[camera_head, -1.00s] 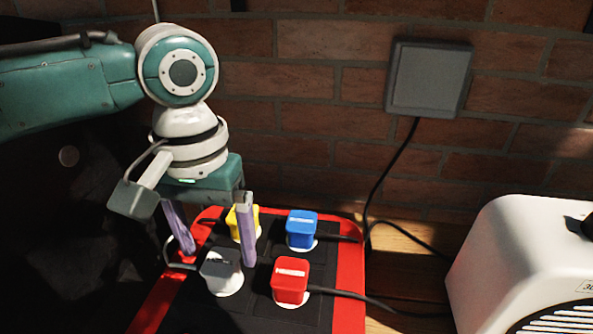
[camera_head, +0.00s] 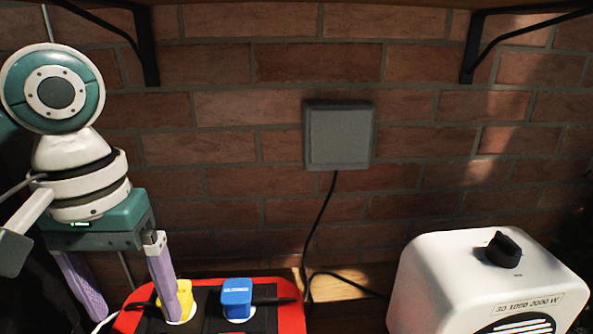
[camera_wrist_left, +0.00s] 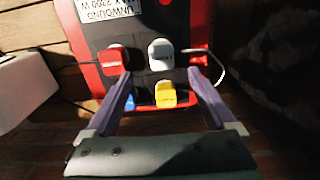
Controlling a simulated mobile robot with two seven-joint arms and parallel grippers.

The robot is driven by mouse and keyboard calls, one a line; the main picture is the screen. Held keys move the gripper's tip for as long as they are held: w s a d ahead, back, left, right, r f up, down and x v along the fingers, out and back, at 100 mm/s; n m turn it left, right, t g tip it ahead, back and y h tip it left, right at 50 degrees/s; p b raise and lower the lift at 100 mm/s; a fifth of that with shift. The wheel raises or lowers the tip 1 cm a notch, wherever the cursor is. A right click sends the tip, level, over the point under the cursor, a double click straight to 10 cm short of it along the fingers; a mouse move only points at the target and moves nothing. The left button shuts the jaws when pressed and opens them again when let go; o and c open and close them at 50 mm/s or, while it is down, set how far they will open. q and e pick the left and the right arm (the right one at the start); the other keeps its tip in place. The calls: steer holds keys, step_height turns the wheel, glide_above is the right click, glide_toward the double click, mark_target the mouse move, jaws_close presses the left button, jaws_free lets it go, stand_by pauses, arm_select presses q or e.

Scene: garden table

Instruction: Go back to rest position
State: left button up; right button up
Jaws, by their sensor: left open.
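My left gripper (camera_head: 132,285) is at the left of the head view, fingers pointing down, open and empty. Its right finger overlaps the yellow plug in the picture; I cannot tell whether they touch. The left wrist view shows its two purple-grey fingers (camera_wrist_left: 165,88) spread apart above the plugs. No right gripper shows.
The red and black power strip (camera_head: 288,290) holds a yellow plug (camera_head: 182,300), a blue plug (camera_head: 236,298), a red plug (camera_wrist_left: 114,60) and a white-grey plug (camera_wrist_left: 160,54). A white heater (camera_head: 450,270) stands right. A grey wall box (camera_head: 339,137) hangs on the brick wall.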

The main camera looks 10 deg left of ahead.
arm_select(q)
steer(key=s+d+r+m+t+h+p, duration=0.25)
steer(key=s+d+m+p, duration=0.25)
steer(key=s+d+p, duration=0.3)
steer(key=s+a+r+t+y+p, duration=0.1)
steer(key=s+a+r+y+p, duration=0.1)
steer(key=s+a+r+p, duration=0.45)
step_height(320, 180, up, 37)
steer(key=s+d+p, duration=0.1)
steer(key=p, duration=3.3)
steer(key=shift+s+d, duration=0.2)
steer(key=shift+f, duration=0.2)
